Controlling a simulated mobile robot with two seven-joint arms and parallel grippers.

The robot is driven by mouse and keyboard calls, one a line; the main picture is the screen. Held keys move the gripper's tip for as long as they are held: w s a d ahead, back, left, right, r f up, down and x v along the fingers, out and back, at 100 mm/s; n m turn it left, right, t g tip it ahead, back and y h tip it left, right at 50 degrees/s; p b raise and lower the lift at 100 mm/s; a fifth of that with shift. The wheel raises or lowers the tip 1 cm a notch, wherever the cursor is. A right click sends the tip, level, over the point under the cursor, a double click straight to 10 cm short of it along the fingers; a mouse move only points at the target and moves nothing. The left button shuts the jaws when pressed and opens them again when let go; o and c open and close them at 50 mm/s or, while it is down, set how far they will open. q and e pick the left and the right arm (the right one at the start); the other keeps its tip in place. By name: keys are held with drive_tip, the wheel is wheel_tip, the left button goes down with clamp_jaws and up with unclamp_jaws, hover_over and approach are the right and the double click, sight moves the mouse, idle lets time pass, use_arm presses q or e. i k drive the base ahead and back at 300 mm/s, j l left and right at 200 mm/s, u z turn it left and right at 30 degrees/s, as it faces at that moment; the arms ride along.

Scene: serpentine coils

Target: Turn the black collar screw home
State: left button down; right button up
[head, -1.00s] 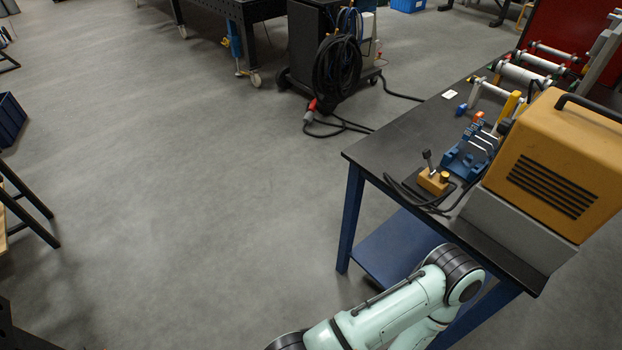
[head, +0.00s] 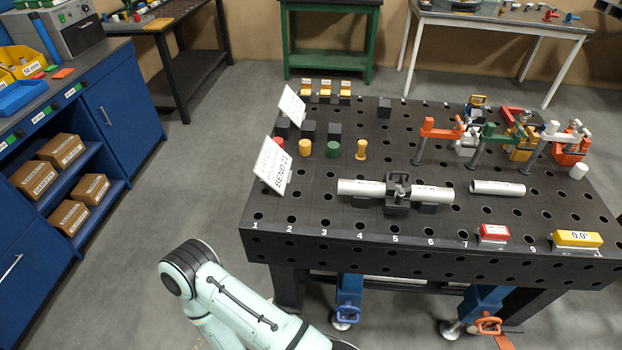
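A black collar-like clamp (head: 398,190) sits around a silver tube (head: 361,188) on the black perforated table, near its front middle. The tube lies horizontally and sticks out on both sides of the clamp. The clamp's screw is too small to make out, so I cannot tell how far it is turned. Neither gripper shows in the head view. Only a pale green link of my arm is visible at the lower left, in front of the table and apart from the tube.
The black table (head: 340,240) carries a second loose tube (head: 497,188), a red block (head: 493,233), a yellow angle gauge (head: 577,239), several clamps at the right and white sign cards (head: 272,166) at the left. A blue cabinet (head: 122,95) stands left. Grey floor lies between.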

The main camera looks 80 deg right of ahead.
sight(400, 190)
drive_tip(key=z, duration=1.75)
